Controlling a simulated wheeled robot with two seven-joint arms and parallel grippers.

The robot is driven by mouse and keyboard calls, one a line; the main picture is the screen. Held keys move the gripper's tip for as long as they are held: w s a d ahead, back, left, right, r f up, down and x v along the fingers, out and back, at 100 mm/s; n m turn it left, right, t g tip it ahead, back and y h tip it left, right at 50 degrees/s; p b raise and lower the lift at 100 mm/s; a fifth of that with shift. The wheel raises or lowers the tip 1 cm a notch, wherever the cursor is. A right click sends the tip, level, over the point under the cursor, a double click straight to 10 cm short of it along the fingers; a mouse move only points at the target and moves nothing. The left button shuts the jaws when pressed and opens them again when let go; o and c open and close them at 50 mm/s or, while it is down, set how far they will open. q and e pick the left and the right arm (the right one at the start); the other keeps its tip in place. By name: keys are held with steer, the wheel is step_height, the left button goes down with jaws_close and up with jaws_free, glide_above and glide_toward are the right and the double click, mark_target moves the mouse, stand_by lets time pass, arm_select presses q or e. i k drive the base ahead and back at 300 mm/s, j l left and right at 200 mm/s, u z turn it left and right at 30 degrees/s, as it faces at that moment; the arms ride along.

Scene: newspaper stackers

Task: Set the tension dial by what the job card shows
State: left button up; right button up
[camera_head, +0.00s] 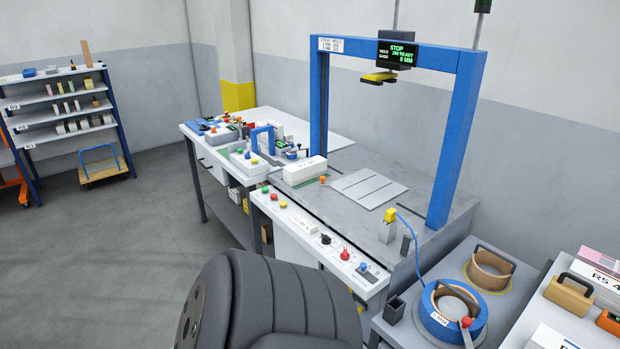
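Neither of my grippers is in view. A white control panel (300,236) runs along the front of the strapping machine. It carries several small knobs and buttons, including a black knob (326,239), a red knob (345,254) and a blue knob (363,267). I cannot tell which is the tension dial, and their settings are too small to read. A small white label (306,225) lies on the panel, its print unclear. A white card (331,44) with small boxed print hangs on the blue arch (457,130). I cannot tell which is the job card.
A blue strap coil (452,310) and a tan coil (489,268) lie at right. A white bundle (304,171) sits on the machine top. A dark ribbed shape hides the floor before the panel.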

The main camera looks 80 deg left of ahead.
mark_target(326, 239)
steer(key=l+u, duration=0.1)
steer(key=u, duration=2.25)
steer(key=k+l+u, duration=0.15)
